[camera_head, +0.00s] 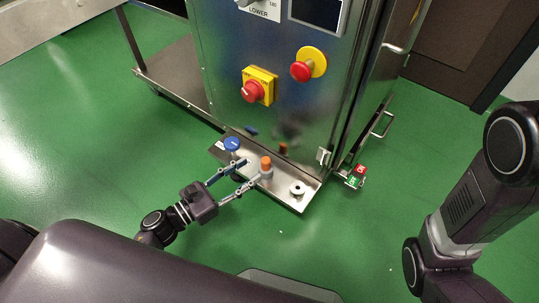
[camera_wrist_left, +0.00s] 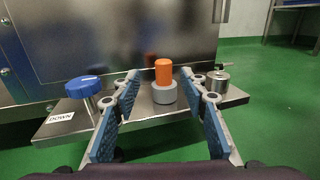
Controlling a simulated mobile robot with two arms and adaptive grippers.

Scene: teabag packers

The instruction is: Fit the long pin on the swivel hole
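An orange-topped pin (camera_head: 266,163) stands upright in a grey round collar on the steel ledge (camera_head: 301,205). The wrist view shows the orange top (camera_wrist_left: 163,72) and the collar (camera_wrist_left: 164,92) between and beyond my fingertips. I cannot tell how long the pin is below the collar. A silver round piece with a central hole or knob (camera_head: 297,188) sits to its right on the ledge; it also shows in the wrist view (camera_wrist_left: 218,82). My left gripper (camera_head: 254,171) is open and empty, just in front of the orange pin. My right gripper is out of view.
A blue knob (camera_head: 232,144) stands left of the pin, near a "DOWN" label (camera_wrist_left: 61,118). Small red and green switches (camera_head: 356,175) are at right. The green floor in front is clear.

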